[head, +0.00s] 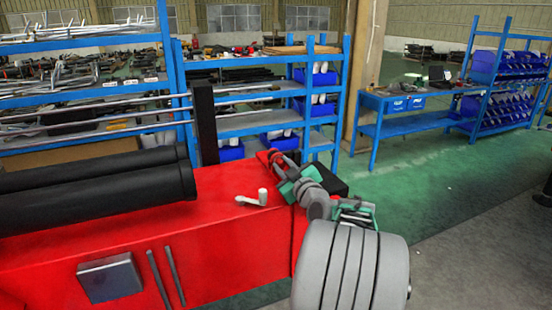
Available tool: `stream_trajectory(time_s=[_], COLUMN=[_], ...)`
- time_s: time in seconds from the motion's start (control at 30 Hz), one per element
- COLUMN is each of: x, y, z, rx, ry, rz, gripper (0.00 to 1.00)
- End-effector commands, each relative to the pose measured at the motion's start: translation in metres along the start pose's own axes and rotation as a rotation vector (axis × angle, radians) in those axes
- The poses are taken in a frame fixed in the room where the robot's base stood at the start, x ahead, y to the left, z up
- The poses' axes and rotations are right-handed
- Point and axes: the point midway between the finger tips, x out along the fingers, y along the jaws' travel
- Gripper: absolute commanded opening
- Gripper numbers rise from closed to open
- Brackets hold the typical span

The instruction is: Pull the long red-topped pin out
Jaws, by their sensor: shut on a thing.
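My gripper (277,163) is at the right end of the red stand, just above its top. Its body is grey and teal and seen from behind. It is shut on the red-topped pin (264,155), of which only a small red part shows by the fingertips. The fingers and the pin's shaft are mostly hidden, so I cannot tell how far the pin sits in the stand.
The red stand (225,235) carries thick black tubes (95,190) and a black upright post (205,122). Blue shelves (240,75) are behind.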

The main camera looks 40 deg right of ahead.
Motion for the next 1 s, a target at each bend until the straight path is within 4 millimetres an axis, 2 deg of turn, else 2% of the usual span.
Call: stream_trajectory(time_s=[0.33,1.0], x=[-0.003,-0.042], y=[0.000,0.000], z=[0.000,0.001], rx=[-0.001,-0.001], ry=[0.002,0.001], rz=[0.001,0.002], gripper=[0.00,0.00])
